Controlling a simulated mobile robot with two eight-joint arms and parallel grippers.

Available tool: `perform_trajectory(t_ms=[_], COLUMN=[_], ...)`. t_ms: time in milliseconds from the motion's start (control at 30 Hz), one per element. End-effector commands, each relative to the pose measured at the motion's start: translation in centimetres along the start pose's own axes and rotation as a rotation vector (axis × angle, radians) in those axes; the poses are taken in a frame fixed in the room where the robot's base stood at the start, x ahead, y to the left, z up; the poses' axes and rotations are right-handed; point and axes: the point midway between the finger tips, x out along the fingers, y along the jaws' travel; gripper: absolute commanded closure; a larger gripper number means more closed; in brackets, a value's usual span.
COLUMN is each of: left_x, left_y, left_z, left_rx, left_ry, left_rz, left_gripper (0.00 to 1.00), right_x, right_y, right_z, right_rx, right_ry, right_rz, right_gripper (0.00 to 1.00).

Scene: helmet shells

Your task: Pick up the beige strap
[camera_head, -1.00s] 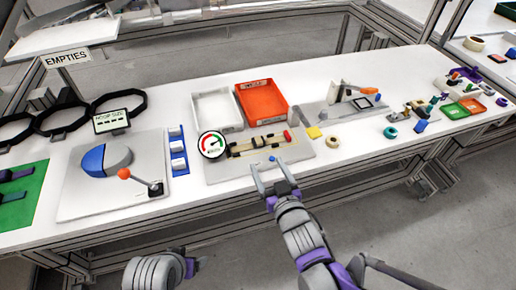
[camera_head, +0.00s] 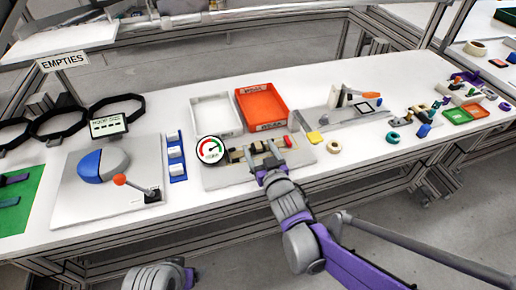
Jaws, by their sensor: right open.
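A thin beige strap (camera_head: 261,147) lies across dark holders on the grey fixture plate (camera_head: 225,178) at the middle of the bench, between a round gauge and a red knob. My right gripper (camera_head: 263,152) reaches in from the front, its open fingers spread at the strap's middle and hiding part of it. I cannot tell whether the fingers touch the strap.
The gauge (camera_head: 210,149) and red knob (camera_head: 287,141) stand close to the right gripper. White (camera_head: 212,101) and orange (camera_head: 262,88) trays lie behind the fixture. A lever with an orange ball (camera_head: 120,180) stands to the left. A teal ring (camera_head: 393,138) lies to the right.

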Motion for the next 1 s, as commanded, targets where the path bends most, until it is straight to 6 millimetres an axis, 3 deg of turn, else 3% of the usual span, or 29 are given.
perform_trajectory(t_ms=[67, 467, 800, 1000], left_x=[0.0, 0.0, -0.1, -1.4], left_y=[0.0, 0.0, 0.0, 0.0], left_z=[0.0, 0.0, 0.0, -0.5], left_rx=[0.0, 0.0, 0.0, 0.0], left_ry=[0.0, 0.0, 0.0, 0.005], left_rz=[0.0, 0.0, 0.0, 0.0], left_gripper=[0.21, 0.21, 0.21, 0.21], right_x=[0.0, -0.1, -0.1, -0.7], right_y=[0.0, 0.0, 0.0, 0.0], right_z=[0.0, 0.0, -0.3, -3.5], right_rx=[0.0, 0.0, 0.0, 0.001], right_ry=[0.0, 0.0, 0.0, 0.001], right_rz=[0.0, 0.0, 0.0, 0.0], right_gripper=[0.25, 0.97, 1.0, 1.0])
